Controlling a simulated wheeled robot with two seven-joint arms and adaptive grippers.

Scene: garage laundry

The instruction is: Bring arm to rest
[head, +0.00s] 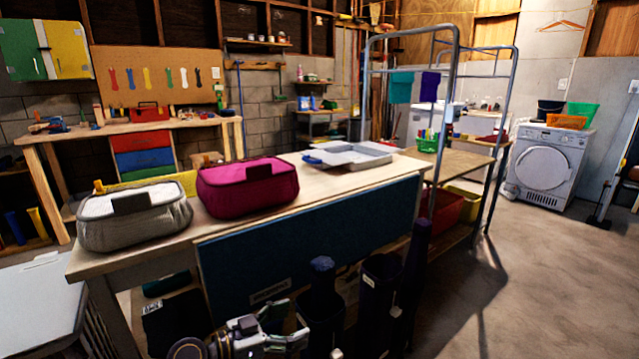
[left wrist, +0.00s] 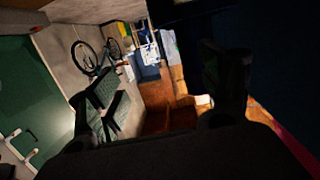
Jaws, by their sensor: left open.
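My left gripper (head: 288,325) shows at the bottom of the head view, low in front of the workbench (head: 330,193). Its jaws are apart with nothing between them. In the left wrist view the two dark fingers of the left gripper (left wrist: 168,92) stand well apart, with open space and the room behind them. My right gripper does not show in either view.
A grey basket (head: 135,222), a magenta bag (head: 247,190) and a grey tray (head: 350,155) stand on the workbench. Dark upright objects (head: 380,300) stand before its blue front panel (head: 300,240). The floor (head: 540,280) at right is clear.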

